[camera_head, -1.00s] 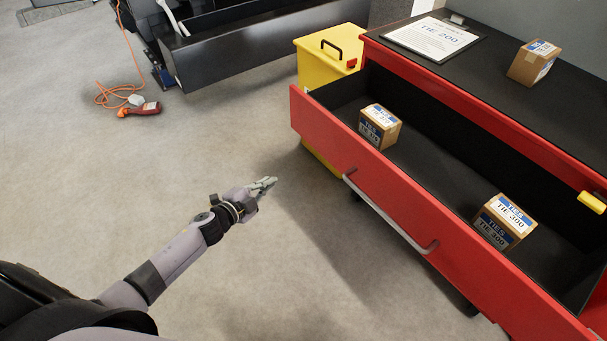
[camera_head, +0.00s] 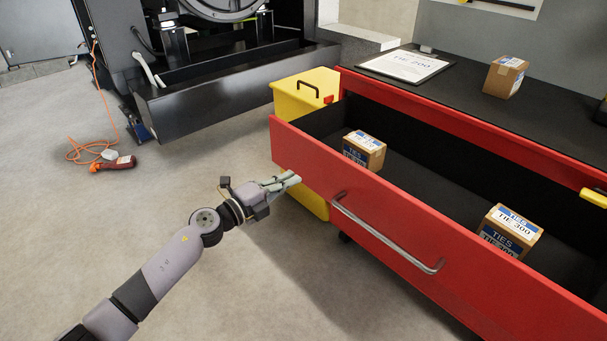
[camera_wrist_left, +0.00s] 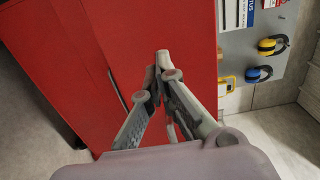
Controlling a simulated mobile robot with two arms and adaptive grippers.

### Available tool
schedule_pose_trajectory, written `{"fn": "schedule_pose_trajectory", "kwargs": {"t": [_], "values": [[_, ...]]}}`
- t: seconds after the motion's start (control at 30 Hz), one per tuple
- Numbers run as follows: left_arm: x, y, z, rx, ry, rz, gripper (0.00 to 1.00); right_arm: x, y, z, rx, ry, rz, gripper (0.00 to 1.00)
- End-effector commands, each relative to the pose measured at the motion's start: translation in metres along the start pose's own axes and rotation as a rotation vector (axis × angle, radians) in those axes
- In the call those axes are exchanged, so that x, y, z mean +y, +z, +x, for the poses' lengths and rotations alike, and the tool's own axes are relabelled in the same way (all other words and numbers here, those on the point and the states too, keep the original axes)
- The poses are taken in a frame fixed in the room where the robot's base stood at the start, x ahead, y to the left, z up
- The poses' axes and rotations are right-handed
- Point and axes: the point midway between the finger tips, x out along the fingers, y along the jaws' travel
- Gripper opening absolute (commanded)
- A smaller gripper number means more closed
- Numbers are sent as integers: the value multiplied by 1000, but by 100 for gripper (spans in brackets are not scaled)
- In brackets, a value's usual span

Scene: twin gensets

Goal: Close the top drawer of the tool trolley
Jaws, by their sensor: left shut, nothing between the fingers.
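The red tool trolley's top drawer (camera_head: 395,222) stands pulled out in the head view, its black inside open to view. A grey bar handle (camera_head: 385,235) runs along its front. Two small cardboard boxes of ties, one nearer the left end (camera_head: 365,150) and one to the right (camera_head: 509,231), sit in the drawer. My left gripper (camera_head: 292,180) is shut and empty, in front of the drawer front's left end, left of the handle. In the left wrist view its fingertips (camera_wrist_left: 163,62) show against red panels; I cannot tell whether they touch. My right gripper is not in view.
A yellow box (camera_head: 305,95) stands beside the trolley's left end. The black trolley top (camera_head: 450,85) carries a paper sign and another cardboard box (camera_head: 505,76). An orange cord and red tool (camera_head: 115,163) lie on the floor at left. The floor before the drawer is clear.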

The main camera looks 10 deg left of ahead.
Motion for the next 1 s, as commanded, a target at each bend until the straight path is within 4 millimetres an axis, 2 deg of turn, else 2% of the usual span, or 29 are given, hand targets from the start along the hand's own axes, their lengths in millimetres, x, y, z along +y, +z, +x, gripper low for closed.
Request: {"fn": "schedule_pose_trajectory", "kwargs": {"t": [0.1, 0.3, 1.0], "values": [[1, 0, 24, 0, -3, -1, 0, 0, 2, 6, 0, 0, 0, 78], [1, 0, 46, -1, -1, -1, 0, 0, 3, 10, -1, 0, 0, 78], [0, 0, 58, -1, 0, -2, 0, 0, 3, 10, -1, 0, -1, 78]]}}
